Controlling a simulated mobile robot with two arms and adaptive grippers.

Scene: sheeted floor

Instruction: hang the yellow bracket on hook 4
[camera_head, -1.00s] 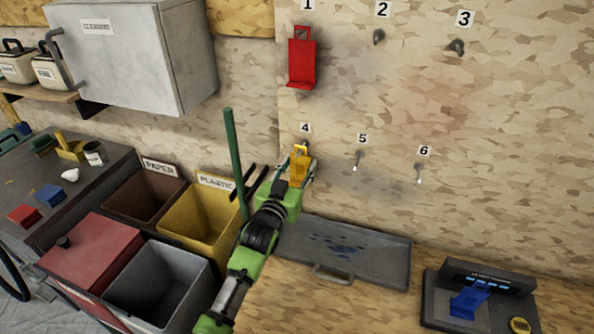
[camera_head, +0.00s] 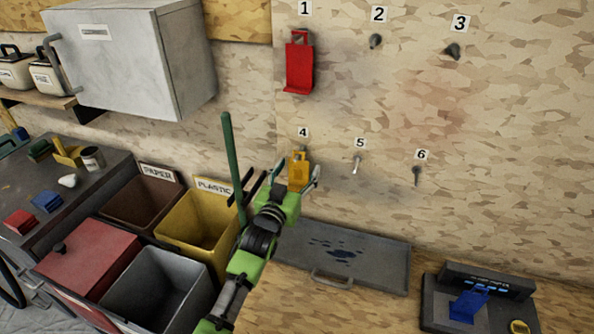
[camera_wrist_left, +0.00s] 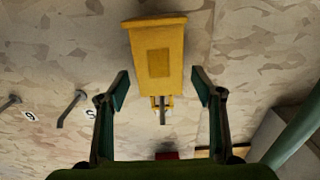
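The yellow bracket (camera_head: 299,170) is upright at hook 4, below the number 4 label on the wall. In the left wrist view the bracket (camera_wrist_left: 160,55) shows a grey hook (camera_wrist_left: 162,116) passing through its loop, so it appears to hang there. My left gripper (camera_head: 294,182) is in front of the bracket, its fingers spread to either side. In the left wrist view the left gripper (camera_wrist_left: 160,88) is open, with a clear gap between each finger and the bracket. My right gripper is not in view.
A red bracket (camera_head: 299,66) hangs on hook 1. Hooks 2 (camera_head: 376,41), 3 (camera_head: 453,51), 5 (camera_head: 357,164) and 6 (camera_head: 416,175) are bare. A green pole (camera_head: 233,165) stands left of the gripper. A grey tray (camera_head: 385,262) lies below. A blue bracket (camera_head: 467,305) rests on a dark device.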

